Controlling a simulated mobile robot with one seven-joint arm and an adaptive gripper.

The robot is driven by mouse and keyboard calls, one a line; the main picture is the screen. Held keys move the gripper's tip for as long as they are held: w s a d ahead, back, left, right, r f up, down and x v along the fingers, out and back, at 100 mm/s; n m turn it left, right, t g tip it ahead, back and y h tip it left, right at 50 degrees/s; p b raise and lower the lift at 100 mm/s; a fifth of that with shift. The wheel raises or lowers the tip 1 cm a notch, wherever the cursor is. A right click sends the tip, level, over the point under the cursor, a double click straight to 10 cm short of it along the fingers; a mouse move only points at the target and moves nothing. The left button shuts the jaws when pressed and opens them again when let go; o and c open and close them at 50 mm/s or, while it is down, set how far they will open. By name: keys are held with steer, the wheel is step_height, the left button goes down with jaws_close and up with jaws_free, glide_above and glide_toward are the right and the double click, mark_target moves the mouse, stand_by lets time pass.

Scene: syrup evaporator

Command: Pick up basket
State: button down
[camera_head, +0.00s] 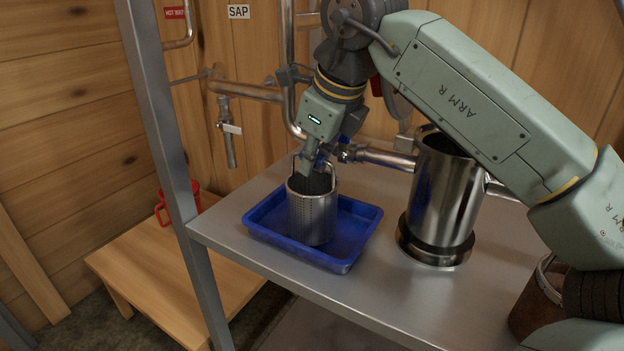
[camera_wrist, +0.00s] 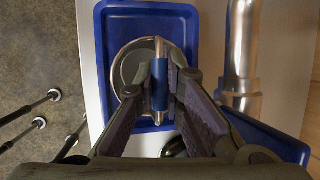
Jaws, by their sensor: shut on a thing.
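The basket (camera_head: 312,216) is a perforated metal cylinder with a raised handle, standing upright in the blue tray (camera_head: 347,264) on the steel table. My gripper (camera_head: 318,166) is above the basket, pointing down at its handle. In the wrist view my gripper (camera_wrist: 160,88) has its fingers closed on both sides of the blue grip of the handle (camera_wrist: 159,86). The round basket (camera_wrist: 128,68) shows beneath, partly hidden by the fingers. I cannot tell whether the basket's bottom touches the tray.
A tall steel pot (camera_head: 446,190) stands right of the tray, close to my arm. Steel pipes (camera_head: 375,156) run behind. A metal post (camera_head: 165,150) rises at the table's left corner. A red mug (camera_head: 178,204) sits on a low wooden bench (camera_head: 150,262). The table front is clear.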

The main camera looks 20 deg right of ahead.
steer(key=shift+r+p, duration=0.5)
steer(key=shift+r, duration=0.15)
step_height(320, 180, up, 2)
steer(key=shift+r+p, duration=0.15)
steer(key=shift+p, duration=0.75)
steer(key=s+a+r+b, duration=0.1)
steer(key=s+a+b, duration=0.1)
steer(key=s+a, duration=0.8)
steer(key=shift+s+a+r+b, duration=0.2)
steer(key=shift+s+b, duration=0.2)
steer(key=shift+s, duration=0.7)
